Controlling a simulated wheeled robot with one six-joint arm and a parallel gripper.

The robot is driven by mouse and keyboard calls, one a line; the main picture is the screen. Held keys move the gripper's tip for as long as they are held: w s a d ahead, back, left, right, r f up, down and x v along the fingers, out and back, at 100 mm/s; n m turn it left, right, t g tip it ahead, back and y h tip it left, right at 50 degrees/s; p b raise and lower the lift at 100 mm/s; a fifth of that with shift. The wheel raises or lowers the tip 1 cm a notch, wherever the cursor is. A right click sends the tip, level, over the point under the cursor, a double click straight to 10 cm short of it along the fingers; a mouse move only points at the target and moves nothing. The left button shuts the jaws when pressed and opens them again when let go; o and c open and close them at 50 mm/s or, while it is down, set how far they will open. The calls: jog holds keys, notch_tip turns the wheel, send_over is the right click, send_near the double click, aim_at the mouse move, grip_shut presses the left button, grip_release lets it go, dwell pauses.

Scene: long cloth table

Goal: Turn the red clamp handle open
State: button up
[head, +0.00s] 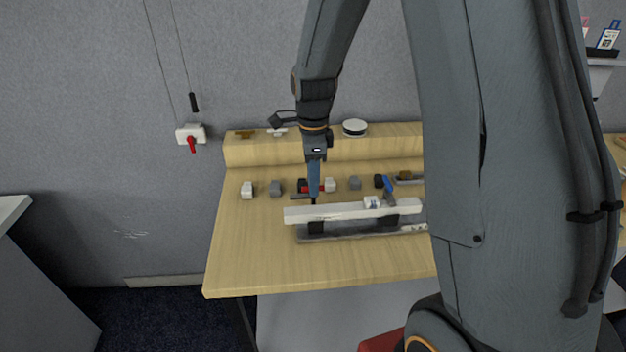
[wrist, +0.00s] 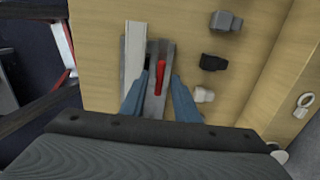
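The red clamp handle (wrist: 160,73) shows in the wrist view. It lies lengthwise over a grey plate, beside a long pale bar (wrist: 134,50). The two blue fingers of my gripper (wrist: 157,88) are spread apart, one on each side of the handle's line. I cannot tell whether either finger touches it. In the head view my gripper (head: 313,198) points down behind the pale bar (head: 340,211), close to a red part (head: 320,188) that it partly hides.
Several small grey, black and white blocks (head: 275,188) stand in a row behind the bar on the wooden table (head: 250,250). A raised back ledge (head: 265,152) carries a round white-topped object (head: 355,128). A white wall box with a red lever (head: 192,144) is at the left. The table's front left is clear.

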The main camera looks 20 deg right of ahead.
jog(key=shift+r+b, duration=1.15)
jog(key=shift+r, duration=2.75)
jog(key=shift+s+f, duration=0.1)
jog(key=s+f+n+b, duration=0.2)
jog(key=s+f+n, duration=0.2)
jog(key=s+n, duration=0.4)
jog(key=s+f+n+t+b, duration=0.1)
jog(key=s+f+n, duration=0.4)
jog(key=n, duration=0.7)
jog(key=s, duration=0.2)
jog(key=shift+s+f+b, duration=0.3)
jog(key=shift+s+b, duration=0.05)
jog(key=shift+o, duration=0.4)
jog(key=shift+a, duration=0.1)
